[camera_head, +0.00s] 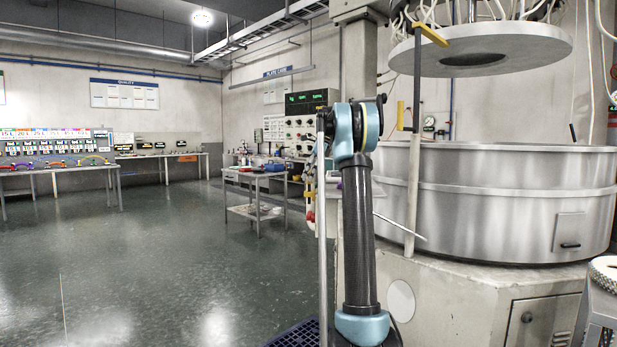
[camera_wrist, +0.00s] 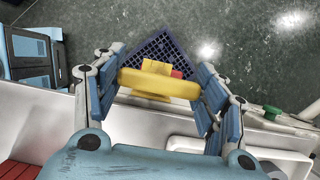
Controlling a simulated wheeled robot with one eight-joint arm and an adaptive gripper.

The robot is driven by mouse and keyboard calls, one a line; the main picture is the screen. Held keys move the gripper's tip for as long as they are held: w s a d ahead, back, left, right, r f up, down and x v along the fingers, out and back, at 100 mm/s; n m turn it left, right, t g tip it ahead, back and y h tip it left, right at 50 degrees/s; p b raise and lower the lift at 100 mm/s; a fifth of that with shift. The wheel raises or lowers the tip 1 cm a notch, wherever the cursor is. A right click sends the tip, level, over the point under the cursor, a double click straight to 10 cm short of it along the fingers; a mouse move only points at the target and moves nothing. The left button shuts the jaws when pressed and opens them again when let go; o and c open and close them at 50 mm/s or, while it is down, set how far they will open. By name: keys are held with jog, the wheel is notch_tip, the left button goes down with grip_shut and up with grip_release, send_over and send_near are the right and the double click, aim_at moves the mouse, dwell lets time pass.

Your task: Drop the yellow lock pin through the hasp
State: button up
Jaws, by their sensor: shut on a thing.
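In the wrist view my gripper (camera_wrist: 160,88) is shut on the yellow lock pin (camera_wrist: 158,84). Its thick yellow bar spans the space between the two blue finger pads. A smaller yellow block and a small red piece (camera_wrist: 177,74) show just beyond the bar. I cannot tell whether these belong to the pin or to the hasp. The pin's lower end is hidden, and I cannot make out the hasp clearly. In the head view my arm hides the gripper; small yellow and red parts show left of it.
A dark blue grid mat (camera_wrist: 181,50) lies on the green floor below. The pale machine edge (camera_wrist: 55,106) runs beneath the gripper. In the head view the large round metal tub (camera_head: 480,205) stands at right. A steel cart (camera_head: 256,177) stands at back left, with open floor around it.

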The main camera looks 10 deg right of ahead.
jog(key=shift+f, duration=1.65)
jog(key=o, duration=1.2)
jog(key=shift+r, duration=0.1)
jog(key=v, duration=1.1)
jog(key=shift+d+r, duration=0.2)
jog(key=shift+r, duration=0.1)
